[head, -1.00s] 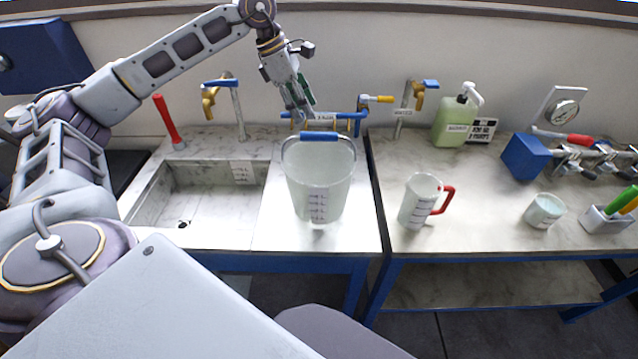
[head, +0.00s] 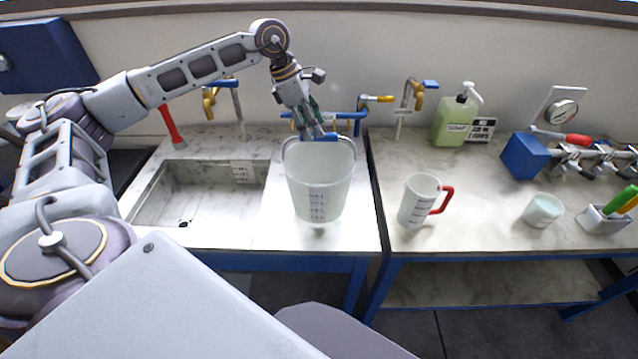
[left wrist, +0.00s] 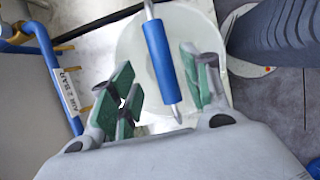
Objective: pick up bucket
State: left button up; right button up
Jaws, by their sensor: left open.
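The bucket (head: 319,190) is a pale translucent pail with a printed scale. It stands upright on the counter beside the sink. Its wire handle is raised, with a blue grip (head: 327,137) across the top. My left gripper (head: 317,134) is open above the bucket, at the left end of the blue grip. In the left wrist view, the blue grip (left wrist: 161,62) lies between the open green-padded fingers (left wrist: 160,92), with the bucket (left wrist: 190,25) below. I cannot tell whether a finger touches it. My right gripper is not in view.
A sink (head: 200,195) lies to the left. A blue pipe with taps (head: 345,118) runs behind the bucket. On the right table stand a red-handled jug (head: 420,202), a small cup (head: 541,211) and a soap bottle (head: 455,120). The counter in front of the bucket is clear.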

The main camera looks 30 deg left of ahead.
pick_arm(q)
jog(key=shift+p+x, duration=0.6)
jog(key=shift+x, duration=0.8)
jog(key=shift+d+f, duration=0.45)
jog(key=shift+f, duration=0.4)
jog(key=shift+c, duration=0.2)
grip_shut()
